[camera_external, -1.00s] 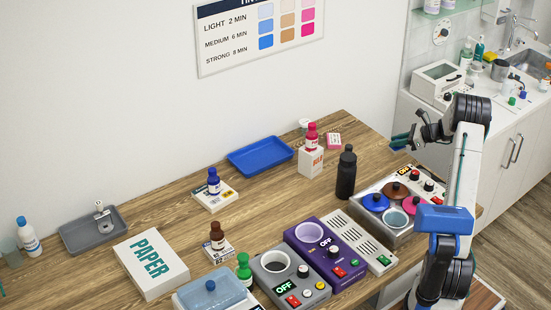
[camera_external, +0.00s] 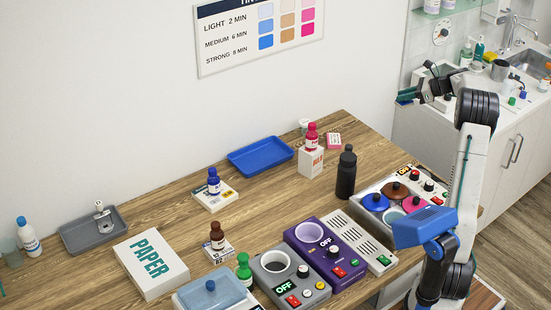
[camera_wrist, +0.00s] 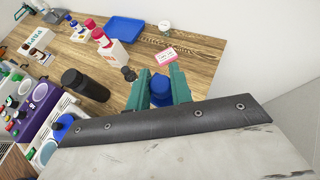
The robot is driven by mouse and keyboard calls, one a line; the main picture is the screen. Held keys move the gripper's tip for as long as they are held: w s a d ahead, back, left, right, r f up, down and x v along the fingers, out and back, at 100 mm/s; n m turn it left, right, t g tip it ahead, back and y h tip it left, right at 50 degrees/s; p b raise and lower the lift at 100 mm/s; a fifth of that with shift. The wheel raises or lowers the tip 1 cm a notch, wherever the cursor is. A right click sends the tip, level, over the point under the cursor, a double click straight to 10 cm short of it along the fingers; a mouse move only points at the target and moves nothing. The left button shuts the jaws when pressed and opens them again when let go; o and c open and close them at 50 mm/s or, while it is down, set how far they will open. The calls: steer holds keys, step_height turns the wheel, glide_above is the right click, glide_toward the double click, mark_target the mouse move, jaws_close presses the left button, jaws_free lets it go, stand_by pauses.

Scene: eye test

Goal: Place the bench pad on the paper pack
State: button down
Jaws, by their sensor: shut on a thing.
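The paper pack (camera_external: 150,262) is a white box marked PAPER in teal, lying flat at the left of the wooden bench. It also shows at the top left of the wrist view (camera_wrist: 36,38). My gripper (camera_external: 405,97) is high above the bench's right end, far from the pack. In the wrist view its teal fingers (camera_wrist: 162,72) are shut on a small blue thing (camera_wrist: 160,92), partly hidden between them. I cannot tell from its shape that it is the bench pad. I see no bench pad elsewhere.
A blue tray (camera_external: 260,155), a black bottle (camera_external: 346,174), a red-capped bottle on a white box (camera_external: 311,163) and several control units, among them a purple one (camera_external: 325,252), stand between. A grey tray (camera_external: 93,231) lies behind the pack. A sink counter is at right.

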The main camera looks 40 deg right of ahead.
step_height(320, 180, up, 6)
steer(key=shift+f, duration=0.1)
steer(key=w+a+n+g+y, duration=0.15)
steer(key=w+a, duration=0.25)
steer(key=a, duration=1.1)
steer(key=w+a+n+g+y, duration=0.15)
steer(key=w+a, duration=0.25)
steer(key=a, duration=1)
steer(key=w+a+n+g+y, duration=0.15)
steer(key=w+a, duration=0.35)
steer(key=a, duration=1)
steer(key=s+a+n+g, duration=0.15)
steer(key=s+a, duration=0.25)
steer(key=a, duration=0.9)
steer(key=s+a+n+g, duration=0.15)
steer(key=s+a, duration=0.25)
steer(key=a, duration=0.9)
steer(key=s+a+n+g+y, duration=0.1)
steer(key=s+a+n+g, duration=0.15)
steer(key=s+a, duration=1.35)
glide_above(149, 258)
steer(key=shift+n, duration=0.3)
step_height(149, 258, down, 20)
steer(key=shift+w, duration=0.15)
steer(key=shift+f, duration=1.7)
